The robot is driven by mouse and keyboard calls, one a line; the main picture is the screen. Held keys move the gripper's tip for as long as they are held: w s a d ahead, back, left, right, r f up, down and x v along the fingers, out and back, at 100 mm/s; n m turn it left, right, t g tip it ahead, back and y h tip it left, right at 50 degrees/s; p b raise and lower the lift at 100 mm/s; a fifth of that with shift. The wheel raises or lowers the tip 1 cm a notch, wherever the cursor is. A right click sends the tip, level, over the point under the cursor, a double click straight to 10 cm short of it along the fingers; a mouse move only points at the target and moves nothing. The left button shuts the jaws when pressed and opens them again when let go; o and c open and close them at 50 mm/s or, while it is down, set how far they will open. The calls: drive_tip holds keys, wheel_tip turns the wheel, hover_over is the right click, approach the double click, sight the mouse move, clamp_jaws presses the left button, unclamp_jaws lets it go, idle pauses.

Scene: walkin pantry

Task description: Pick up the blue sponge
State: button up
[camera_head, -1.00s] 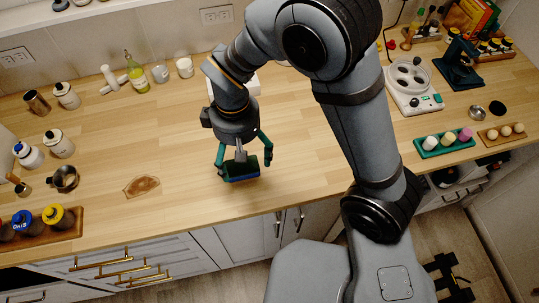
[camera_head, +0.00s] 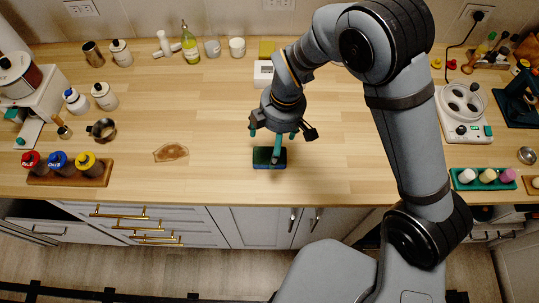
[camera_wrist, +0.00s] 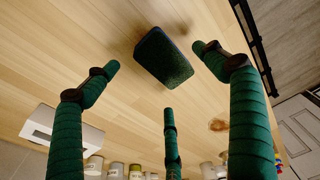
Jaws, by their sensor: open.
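The blue sponge (camera_head: 263,158) is a small block with a dark green top and blue sides, lying on the wooden counter near its front edge. My gripper (camera_head: 274,146) is just above and behind it, with its green fingers spread and empty. One finger overlaps the sponge in the head view; I cannot tell whether it touches. In the wrist view the sponge (camera_wrist: 163,58) lies between the tips of the spread fingers of my gripper (camera_wrist: 157,72), its dark green face showing. No finger is closed on it.
A white box (camera_head: 263,74) stands behind my gripper. A bottle rack (camera_head: 65,177) is at the left, and a green tray (camera_head: 483,182) at the right. The counter around the sponge is clear.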

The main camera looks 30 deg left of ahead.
sight(270, 151)
drive_tip(key=shift+s+a+f+p, duration=0.1)
drive_tip(key=shift+a+f+p, duration=0.15)
drive_tip(key=shift+f+p, duration=0.75)
drive_tip(key=shift+a+f+p, duration=0.15)
drive_tip(key=shift+a+f, duration=0.05)
drive_tip(key=shift+f, duration=1.5)
drive_tip(key=shift+c, duration=0.9)
drive_tip(key=c, duration=0.6)
drive_tip(key=shift+c, duration=0.5)
drive_tip(key=shift+r, duration=0.1)
